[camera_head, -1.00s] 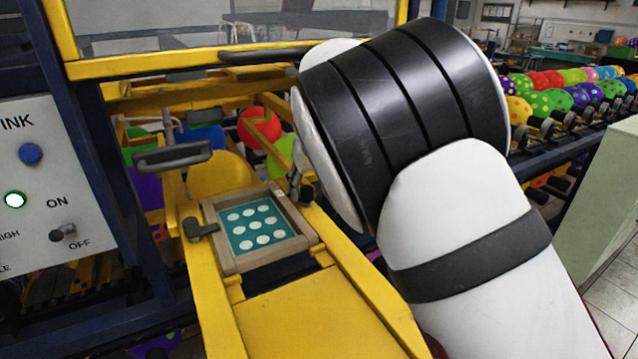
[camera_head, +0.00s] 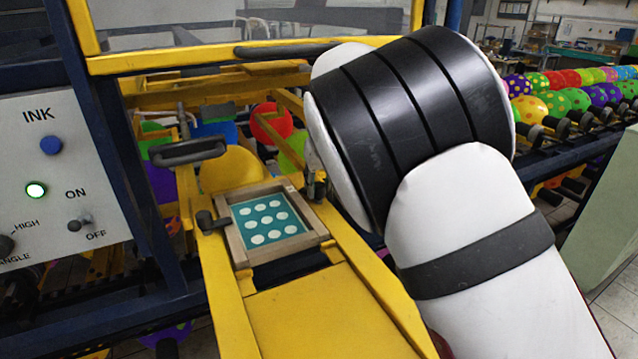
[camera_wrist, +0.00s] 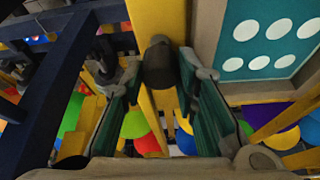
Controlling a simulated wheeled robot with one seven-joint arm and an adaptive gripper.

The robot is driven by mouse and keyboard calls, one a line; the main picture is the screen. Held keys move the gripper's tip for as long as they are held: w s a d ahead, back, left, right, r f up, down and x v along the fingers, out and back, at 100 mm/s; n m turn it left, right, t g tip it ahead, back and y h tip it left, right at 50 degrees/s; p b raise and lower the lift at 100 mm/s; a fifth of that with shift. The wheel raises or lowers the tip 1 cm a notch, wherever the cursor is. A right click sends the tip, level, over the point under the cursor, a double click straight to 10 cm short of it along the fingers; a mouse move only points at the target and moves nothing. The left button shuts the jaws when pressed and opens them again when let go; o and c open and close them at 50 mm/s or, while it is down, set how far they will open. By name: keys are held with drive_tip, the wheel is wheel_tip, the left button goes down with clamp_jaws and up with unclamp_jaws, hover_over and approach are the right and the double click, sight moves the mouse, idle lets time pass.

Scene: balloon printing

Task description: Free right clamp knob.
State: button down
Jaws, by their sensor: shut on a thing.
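The right clamp knob (camera_wrist: 158,62) is a dark, rounded knob beside the wooden screen frame (camera_wrist: 208,32). In the wrist view it sits between the green-padded fingers of my gripper (camera_wrist: 150,72), which is shut on it. The knob looks closer to the right finger. In the head view my gripper (camera_head: 314,172) is at the right side of the frame, mostly hidden behind my arm. The frame holds a teal screen (camera_head: 266,220) with several white dots. The left clamp knob (camera_head: 206,221) is dark and stands at the frame's left side.
The control panel (camera_head: 50,190) is at far left. Balloons fill the rack (camera_head: 575,135) at right and the space under the machine.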

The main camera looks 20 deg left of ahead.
drive_tip(key=m+h+p, duration=0.1)
drive_tip(key=m, duration=0.1)
drive_tip(key=shift+s+a+m+t, duration=0.1)
drive_tip(key=shift+m+t, duration=0.2)
drive_tip(key=shift+m+h, duration=0.5)
drive_tip(key=shift+m, duration=0.9)
drive_tip(key=c, duration=1.2)
unclamp_jaws()
drive_tip(key=shift+c, duration=0.2)
drive_tip(key=v, duration=0.2)
drive_tip(key=shift+s+r, duration=0.1)
drive_tip(key=shift+r, duration=0.25)
drive_tip(key=s+d, duration=0.1)
drive_tip(key=s, duration=0.3)
drive_tip(key=s+d, duration=0.1)
drive_tip(key=s, duration=0.3)
drive_tip(key=s+d, duration=0.1)
drive_tip(key=s, duration=0.2)
drive_tip(key=shift+s, duration=0.4)
